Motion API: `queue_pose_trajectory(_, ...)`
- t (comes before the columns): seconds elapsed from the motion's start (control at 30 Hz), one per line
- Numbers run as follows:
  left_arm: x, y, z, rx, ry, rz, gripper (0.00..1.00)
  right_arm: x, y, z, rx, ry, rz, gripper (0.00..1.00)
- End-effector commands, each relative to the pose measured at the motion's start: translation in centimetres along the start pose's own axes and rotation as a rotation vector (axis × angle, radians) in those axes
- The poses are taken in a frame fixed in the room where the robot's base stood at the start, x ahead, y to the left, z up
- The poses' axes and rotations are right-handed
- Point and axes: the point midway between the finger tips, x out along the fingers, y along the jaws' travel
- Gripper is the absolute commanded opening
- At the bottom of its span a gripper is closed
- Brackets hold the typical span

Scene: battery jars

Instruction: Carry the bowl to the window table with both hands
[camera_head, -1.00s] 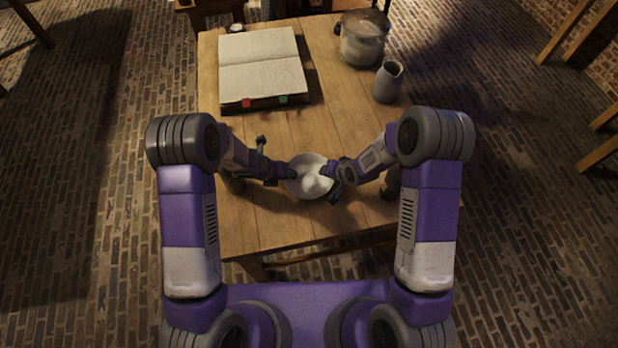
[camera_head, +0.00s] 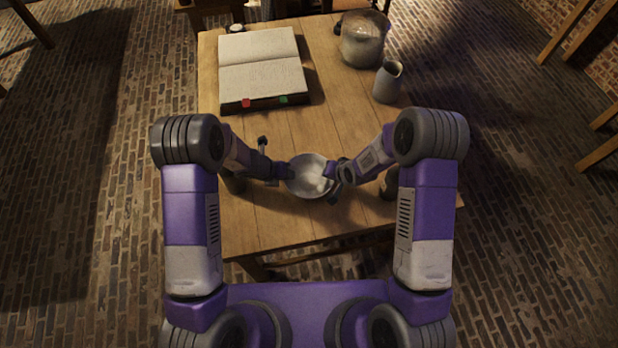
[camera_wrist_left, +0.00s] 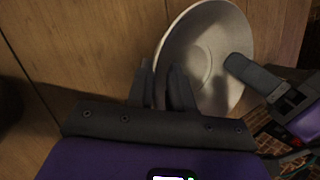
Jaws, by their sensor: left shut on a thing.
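A white round bowl (camera_head: 305,187) is over the near part of the wooden table (camera_head: 270,222). It also shows in the left wrist view (camera_wrist_left: 205,50). My left gripper (camera_head: 283,171) is shut on the bowl's left rim; its fingers (camera_wrist_left: 163,88) straddle the rim in the wrist view. My right gripper (camera_head: 332,172) is at the bowl's right side, with a dark finger (camera_wrist_left: 250,73) reaching over the rim. Its other finger is hidden, so its grip is unclear. I cannot tell how far the bowl is above the wood.
An open book (camera_head: 262,66) with coloured tabs lies at the back left of the table. A grey jug (camera_head: 388,83) and a large metal pot (camera_head: 363,40) stand at the back right. The wood between book and bowl is clear. Brick floor (camera_head: 90,170) surrounds the table.

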Motion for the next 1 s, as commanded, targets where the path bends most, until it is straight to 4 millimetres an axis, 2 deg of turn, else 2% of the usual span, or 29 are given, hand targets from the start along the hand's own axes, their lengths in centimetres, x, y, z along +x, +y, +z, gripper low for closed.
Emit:
queue_pose_trajectory(0.33, -0.4, -0.5, -0.1, 0.01, 0.007, -0.003, 0.0, -0.5, -0.5, -0.4, 0.003, 0.005, -0.005, 0.0)
queue_pose_trajectory(0.8, -3.6, -2.0, 1.2, 0.012, 0.009, -0.005, 0.0, -3.8, -2.1, -1.9, 0.003, 0.009, -0.008, 0.0)
queue_pose_trajectory(1.0, -4.1, -2.3, 1.4, 0.012, 0.011, -0.006, 0.0, -4.4, -2.4, -2.2, 0.003, 0.011, -0.01, 0.0)
